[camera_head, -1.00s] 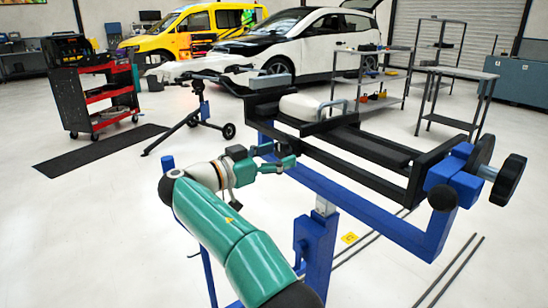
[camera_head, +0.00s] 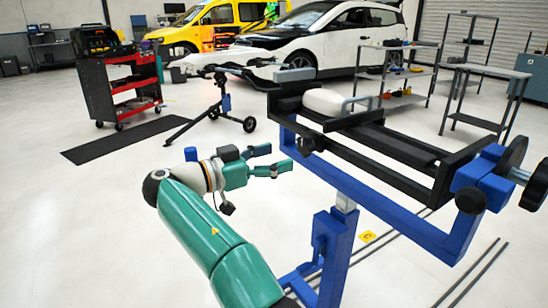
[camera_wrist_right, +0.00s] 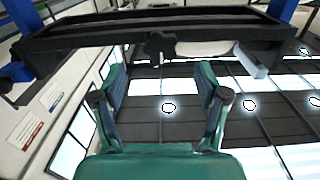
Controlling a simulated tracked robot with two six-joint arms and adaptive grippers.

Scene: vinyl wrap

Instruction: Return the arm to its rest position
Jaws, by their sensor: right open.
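My right gripper (camera_head: 272,160) is open and empty in the head view, at the end of my green and white arm. It is left of the blue stand's black clamp frame (camera_head: 385,150), with a visible gap in the picture. In the right wrist view, the two fingers of my right gripper (camera_wrist_right: 162,95) stand apart with nothing between them. The black frame also crosses the top of that view (camera_wrist_right: 100,38). A white rounded part (camera_head: 325,101) lies on the black frame. My left gripper is not in view.
The blue stand (camera_head: 330,240) rises close to the right of my arm. A black tripod stand (camera_head: 205,125) is behind the gripper. A red tool cart (camera_head: 122,90), metal shelves (camera_head: 485,70), a white car (camera_head: 330,45) and a yellow van (camera_head: 215,28) stand farther back. Open floor lies at left.

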